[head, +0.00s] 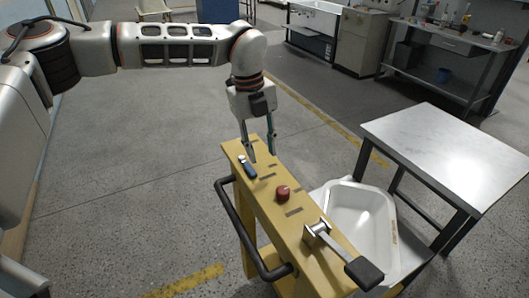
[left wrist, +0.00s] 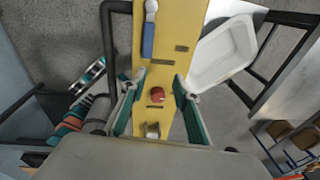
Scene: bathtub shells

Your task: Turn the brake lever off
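A yellow console (head: 262,190) carries a small blue-handled lever (head: 249,169) near its far end, a red button (head: 283,193) in the middle, and a large lever with a dark handle (head: 364,272) on a metal pivot (head: 316,234) at its near end. No readable label shows which is the brake lever. My left gripper (head: 262,154) points down over the console, fingers apart and empty. In the left wrist view the fingers (left wrist: 157,101) stand either side of the red button (left wrist: 157,95); the blue lever (left wrist: 148,38) is beyond them. My right gripper is out of view.
A black handrail (head: 242,227) runs along the console's left side. A white tub (head: 352,211) sits on its right, next to a metal-topped table (head: 450,150). Workbenches stand at the back right. The floor to the left is clear.

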